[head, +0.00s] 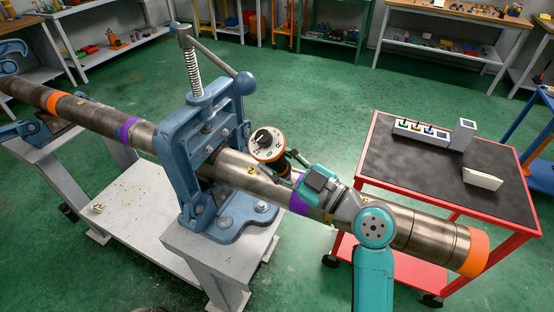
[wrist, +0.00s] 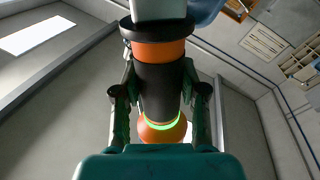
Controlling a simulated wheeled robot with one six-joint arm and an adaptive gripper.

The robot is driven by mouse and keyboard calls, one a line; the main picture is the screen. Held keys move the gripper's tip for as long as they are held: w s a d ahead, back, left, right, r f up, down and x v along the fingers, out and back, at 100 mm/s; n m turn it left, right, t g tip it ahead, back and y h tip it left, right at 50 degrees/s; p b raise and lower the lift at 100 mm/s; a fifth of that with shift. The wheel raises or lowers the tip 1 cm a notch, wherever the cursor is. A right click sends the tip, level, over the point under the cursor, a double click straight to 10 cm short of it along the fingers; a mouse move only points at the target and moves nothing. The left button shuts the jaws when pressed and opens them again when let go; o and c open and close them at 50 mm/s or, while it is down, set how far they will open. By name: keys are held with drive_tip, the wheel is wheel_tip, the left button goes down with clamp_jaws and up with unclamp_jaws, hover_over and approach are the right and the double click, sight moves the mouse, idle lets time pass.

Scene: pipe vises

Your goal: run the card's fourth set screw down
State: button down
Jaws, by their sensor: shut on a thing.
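My gripper (head: 287,171) is shut on a driver tool (head: 265,146) with a black body, orange bands and a white dial face with a black knob. The tool is tilted over the steel pipe (head: 232,172), just right of the blue vise (head: 170,150). In the wrist view, both fingers clasp the tool's black body (wrist: 158,88), and a green ring glows near its orange end. The tool's working tip is hidden in the head view. A pale card (head: 482,178) stands on the cart; its writing is not readable. I cannot make out any set screw.
The pipe runs across the scene, with purple and orange bands. Open green floor lies behind; benches line the walls.

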drive_tip(key=shift+w+d+f, duration=0.1)
drive_tip(key=shift+w+f, duration=0.1)
drive_tip(key=shift+f, duration=0.15)
idle(1.5)
drive_tip(key=shift+s+r, duration=0.1)
drive_tip(key=shift+r, duration=0.05)
idle(0.6)
drive_tip(key=shift+s+a+r, duration=0.15)
drive_tip(key=shift+s+r, duration=0.2)
drive_tip(key=shift+r, duration=0.4)
drive_tip(key=shift+s+a+r, duration=0.1)
drive_tip(key=shift+s+r, duration=0.2)
drive_tip(key=shift+r, duration=0.4)
drive_tip(key=shift+s+a+r, duration=0.15)
drive_tip(key=shift+s+r, duration=0.2)
drive_tip(key=shift+r, duration=0.4)
